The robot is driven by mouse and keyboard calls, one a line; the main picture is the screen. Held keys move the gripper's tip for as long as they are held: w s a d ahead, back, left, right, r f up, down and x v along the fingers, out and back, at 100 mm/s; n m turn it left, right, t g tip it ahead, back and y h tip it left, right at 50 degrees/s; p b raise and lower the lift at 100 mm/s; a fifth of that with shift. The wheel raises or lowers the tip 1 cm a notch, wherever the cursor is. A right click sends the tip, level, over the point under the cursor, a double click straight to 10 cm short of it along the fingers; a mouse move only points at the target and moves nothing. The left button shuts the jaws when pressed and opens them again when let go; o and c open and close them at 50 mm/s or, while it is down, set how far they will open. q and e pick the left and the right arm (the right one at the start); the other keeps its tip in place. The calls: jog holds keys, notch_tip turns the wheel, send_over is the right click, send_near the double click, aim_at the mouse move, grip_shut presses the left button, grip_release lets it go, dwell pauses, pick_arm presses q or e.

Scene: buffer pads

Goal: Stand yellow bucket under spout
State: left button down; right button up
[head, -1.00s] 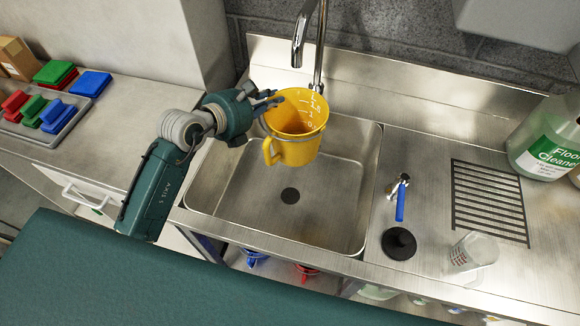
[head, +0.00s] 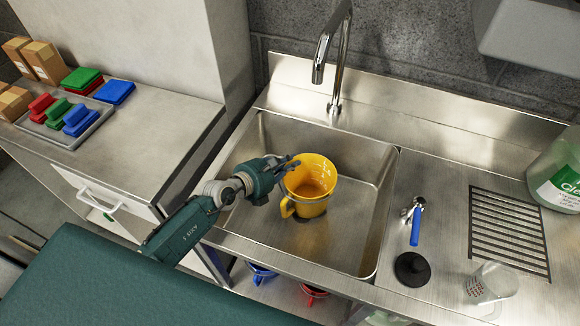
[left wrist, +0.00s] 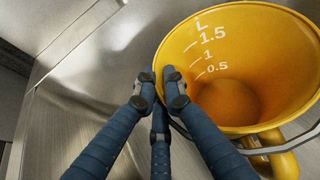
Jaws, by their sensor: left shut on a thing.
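The yellow bucket (head: 306,200) is upright inside the sink basin (head: 355,225), with its handle toward the front left. I cannot tell whether its base touches the basin floor. The spout (head: 318,72) of the chrome tap rises from the back ledge, above and behind the bucket in the head view. My left gripper (head: 287,165) is shut on the bucket's left rim. In the left wrist view the gripper (left wrist: 160,82) pinches the wall of the bucket (left wrist: 262,75), whose inside shows volume marks and no visible water. The drain is hidden. My right gripper is out of view.
A blue-handled tool (head: 415,222), a black plug (head: 412,269), a clear jug (head: 490,283) and a cleaner bottle (head: 560,175) stand right of the basin. The basin's right part is free.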

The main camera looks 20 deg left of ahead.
pick_arm(q)
jog(key=shift+f, duration=0.55)
jog(key=c, duration=1.8)
grip_release()
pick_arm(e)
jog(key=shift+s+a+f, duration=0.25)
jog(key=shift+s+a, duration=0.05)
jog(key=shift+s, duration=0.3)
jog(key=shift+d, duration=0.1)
pick_arm(q)
jog(key=v, duration=0.7)
jog(key=shift+s, duration=0.25)
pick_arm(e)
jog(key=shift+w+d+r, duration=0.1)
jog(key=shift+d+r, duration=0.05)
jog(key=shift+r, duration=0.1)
pick_arm(q)
jog(key=shift+a, duration=0.1)
